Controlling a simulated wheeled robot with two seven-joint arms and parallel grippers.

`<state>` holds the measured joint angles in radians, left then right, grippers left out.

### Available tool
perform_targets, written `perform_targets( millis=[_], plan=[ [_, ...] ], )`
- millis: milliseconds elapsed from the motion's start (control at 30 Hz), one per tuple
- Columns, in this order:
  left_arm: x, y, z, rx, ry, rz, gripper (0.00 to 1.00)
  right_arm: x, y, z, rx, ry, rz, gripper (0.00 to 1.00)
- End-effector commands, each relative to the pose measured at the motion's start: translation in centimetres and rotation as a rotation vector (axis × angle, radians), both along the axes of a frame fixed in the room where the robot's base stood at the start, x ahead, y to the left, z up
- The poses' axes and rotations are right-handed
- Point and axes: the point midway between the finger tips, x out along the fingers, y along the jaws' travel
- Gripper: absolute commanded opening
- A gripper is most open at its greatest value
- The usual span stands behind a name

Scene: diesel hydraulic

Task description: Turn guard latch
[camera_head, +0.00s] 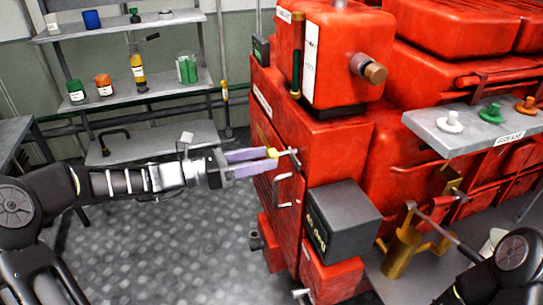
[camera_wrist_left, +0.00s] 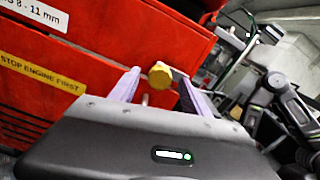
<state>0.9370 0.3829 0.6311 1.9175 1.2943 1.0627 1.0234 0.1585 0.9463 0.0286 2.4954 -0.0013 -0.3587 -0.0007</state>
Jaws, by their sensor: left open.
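The guard latch appears to be the yellow knob (camera_head: 272,153) on the left side of the red engine housing (camera_head: 335,150). In the left wrist view the yellow knob (camera_wrist_left: 160,75) lies between the tips of the left gripper (camera_wrist_left: 157,80), with a finger on either side. I cannot tell whether either finger touches it. My right gripper is not in view.
A dark box (camera_head: 343,220) juts from the engine below the latch. A grey shelf (camera_head: 470,128) with coloured fittings and a brass can (camera_head: 402,250) are at right. A shelf rack (camera_head: 130,88) stands behind my left arm. A yellow "STOP ENGINE FIRST" label (camera_wrist_left: 40,73) is beside the knob.

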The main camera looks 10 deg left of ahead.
Motion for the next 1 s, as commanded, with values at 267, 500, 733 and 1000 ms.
perform_targets(
  millis=[267, 500, 733, 1000],
  plan=[
    [1.5, -2.4, 0.0, -0.001, -0.001, 0.000, 0.55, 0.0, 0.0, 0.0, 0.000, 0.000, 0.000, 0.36],
    [1.6, -2.4, 0.0, 0.000, 0.000, 0.001, 0.55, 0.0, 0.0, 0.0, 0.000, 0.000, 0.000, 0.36],
    [1.5, -2.4, 0.0, 0.000, 0.000, 0.001, 0.38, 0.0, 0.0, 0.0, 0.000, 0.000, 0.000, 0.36],
    [1.5, -2.4, 0.0, 0.000, 0.000, 0.001, 0.16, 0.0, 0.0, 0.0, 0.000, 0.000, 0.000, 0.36]
  ],
)
